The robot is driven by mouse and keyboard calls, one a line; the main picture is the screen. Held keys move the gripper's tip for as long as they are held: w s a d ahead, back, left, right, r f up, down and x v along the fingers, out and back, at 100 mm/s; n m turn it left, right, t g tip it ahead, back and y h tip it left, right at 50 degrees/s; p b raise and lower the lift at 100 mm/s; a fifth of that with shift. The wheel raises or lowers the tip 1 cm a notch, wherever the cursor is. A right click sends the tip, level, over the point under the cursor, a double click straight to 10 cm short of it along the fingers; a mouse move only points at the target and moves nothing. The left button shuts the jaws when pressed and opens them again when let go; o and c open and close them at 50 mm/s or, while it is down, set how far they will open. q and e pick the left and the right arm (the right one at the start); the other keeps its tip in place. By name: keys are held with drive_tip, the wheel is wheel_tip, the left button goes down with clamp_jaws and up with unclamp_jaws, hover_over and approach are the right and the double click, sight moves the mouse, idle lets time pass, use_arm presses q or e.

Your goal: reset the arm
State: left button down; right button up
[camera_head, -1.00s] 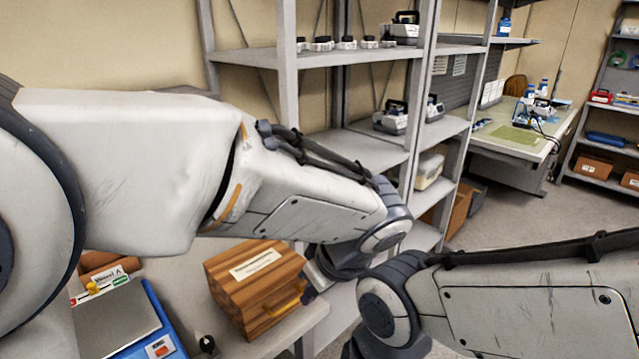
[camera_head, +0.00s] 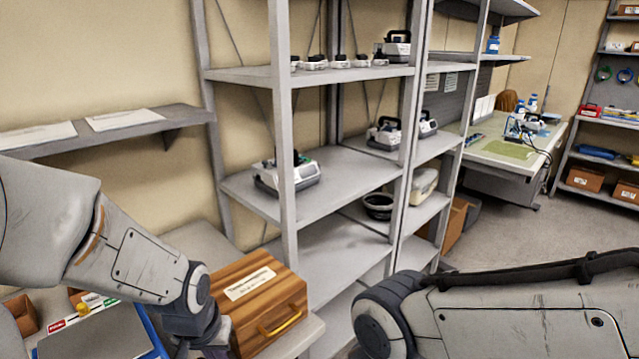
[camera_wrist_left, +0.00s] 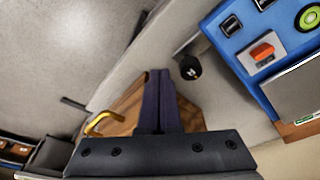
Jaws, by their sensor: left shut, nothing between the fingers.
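My left arm reaches in from the left in the head view, its wrist low beside a wooden box (camera_head: 262,312) with a white label and a yellow handle. In the left wrist view my left gripper (camera_wrist_left: 157,78) has its dark fingers pressed together with nothing between them. The wooden box (camera_wrist_left: 128,112) shows partly behind the fingers, its handle to their left; I cannot tell whether they touch it. My right arm crosses the lower right of the head view; its gripper is out of view.
A blue device (camera_wrist_left: 250,48) with a red switch stands near the box. Grey shelving (camera_head: 345,172) behind holds several pumps, including a white one (camera_head: 288,176) on the middle shelf, and a dark bowl (camera_head: 378,206). A workbench (camera_head: 500,155) is at the back right, with open floor before it.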

use_arm(q)
drive_tip(key=shift+s+a+f, duration=0.1)
drive_tip(key=shift+a+f, duration=0.05)
drive_tip(key=shift+a, duration=0.25)
drive_tip(key=s+d+r+m+g+p, duration=0.1)
drive_tip(key=s+d+r+m, duration=0.2)
drive_tip(key=s+d, duration=0.3)
drive_tip(key=s+d+r+m+g+h+p, duration=0.1)
drive_tip(key=s+d+r+m+p, duration=0.1)
drive_tip(key=s+d+r+m, duration=0.2)
drive_tip(key=s+d+r, duration=0.2)
drive_tip(key=s+d, duration=0.1)
drive_tip(key=shift+s+d+m, duration=0.3)
drive_tip(key=shift+s, duration=0.05)
drive_tip(key=shift+r, duration=0.1)
